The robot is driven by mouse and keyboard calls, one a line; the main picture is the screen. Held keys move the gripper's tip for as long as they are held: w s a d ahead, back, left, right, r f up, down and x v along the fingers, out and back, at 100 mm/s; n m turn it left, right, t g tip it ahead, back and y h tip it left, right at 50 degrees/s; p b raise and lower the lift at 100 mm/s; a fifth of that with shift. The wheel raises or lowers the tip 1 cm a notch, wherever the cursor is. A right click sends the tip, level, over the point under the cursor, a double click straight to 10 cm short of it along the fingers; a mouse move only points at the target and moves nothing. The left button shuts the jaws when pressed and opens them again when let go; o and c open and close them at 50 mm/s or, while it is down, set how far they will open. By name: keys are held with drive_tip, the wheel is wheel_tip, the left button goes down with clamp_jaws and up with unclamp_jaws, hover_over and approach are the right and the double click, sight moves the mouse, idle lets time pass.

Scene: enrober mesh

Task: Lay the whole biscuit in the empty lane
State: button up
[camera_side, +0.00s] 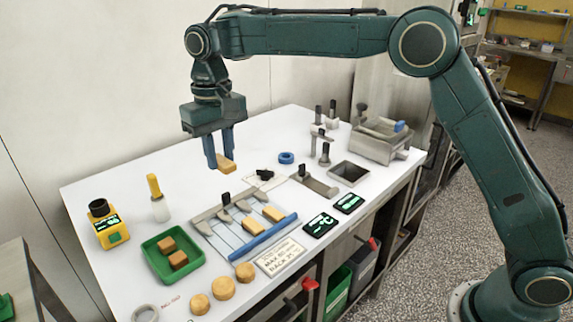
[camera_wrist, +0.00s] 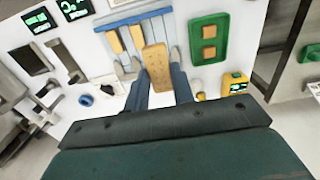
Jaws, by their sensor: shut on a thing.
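My gripper (camera_side: 220,158) is shut on a tan rectangular biscuit (camera_side: 228,164) and holds it in the air above the table, behind the lane rack. In the wrist view the biscuit (camera_wrist: 157,62) sits between the two blue fingers, long and unbroken on the face that shows. The lane rack (camera_side: 225,238) is a pale mesh with grey dividers at the back and a blue bar (camera_side: 263,238) along the front. Two tan biscuits (camera_side: 254,225) (camera_side: 273,214) lie in lanes on its right. Lanes to their left look bare in the side view.
A green tray (camera_side: 150,246) with two brown pieces stands left of the rack. Round biscuits (camera_side: 223,288) and a sign card (camera_side: 280,257) lie in front. A yellow device (camera_side: 110,228), a bottle (camera_side: 158,205), black displays (camera_side: 320,224) and a metal machine (camera_side: 385,138) stand around.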

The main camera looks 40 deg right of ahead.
hover_over(232, 240)
wheel_tip(232, 240, down, 16)
drive_tip(key=shift+r, duration=0.1)
idle(0.4)
drive_tip(key=shift+f, duration=2.1)
drive_tip(key=shift+f, duration=0.15)
drive_tip(key=o, duration=0.8)
drive_tip(key=shift+c, duration=0.2)
wheel_tip(232, 240, up, 12)
